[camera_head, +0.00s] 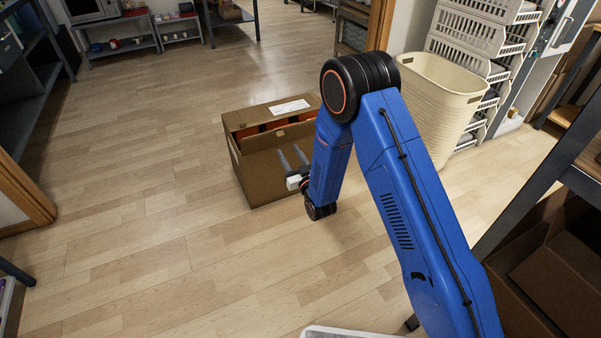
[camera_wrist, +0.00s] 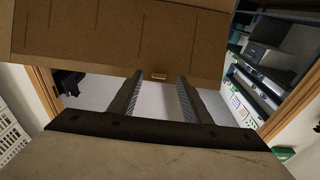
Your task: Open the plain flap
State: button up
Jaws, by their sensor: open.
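A brown cardboard box (camera_head: 262,185) stands on the wooden floor in the head view. A flap with a white label (camera_head: 290,107) is at its far side, and orange shows inside the box. A plain cardboard panel (camera_head: 262,158) faces me, with my gripper (camera_head: 289,149) in front of it.
A cream basket (camera_head: 440,100) stands right of the box, beside white stacked crates (camera_head: 485,30). Dark shelving (camera_head: 30,80) is at the left. More cardboard boxes (camera_head: 560,270) sit at the lower right. The floor left of the box is clear.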

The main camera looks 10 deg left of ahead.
jog(key=v, duration=1)
jog(key=shift+s, duration=0.15)
jog(key=shift+d, duration=0.1)
jog(key=w+d+r+m+g+h, duration=0.2)
jog(key=w+d+r+h, duration=0.3)
jog(key=d+r, duration=0.6)
jog(key=s+d+r+m+g+h, duration=0.1)
jog(key=s+d+r+g+h, duration=0.3)
jog(key=d+r, duration=0.7)
jog(key=s+d+r+m+g, duration=0.1)
jog(key=s+d+r, duration=0.2)
jog(key=s+d, duration=0.45)
jog(key=s+d+r+m+g, duration=0.15)
jog(key=s+d, duration=0.35)
jog(key=s, duration=0.5)
jog(key=s+d+r+g+h, duration=0.1)
jog(key=s+d, duration=0.2)
jog(key=s, duration=0.7)
jog(key=s+d+r+m+g+h, duration=0.1)
jog(key=s+d+g, duration=0.1)
jog(key=s, duration=0.8)
jog(key=shift+s+d, duration=0.15)
jog(key=shift+d, duration=0.2)
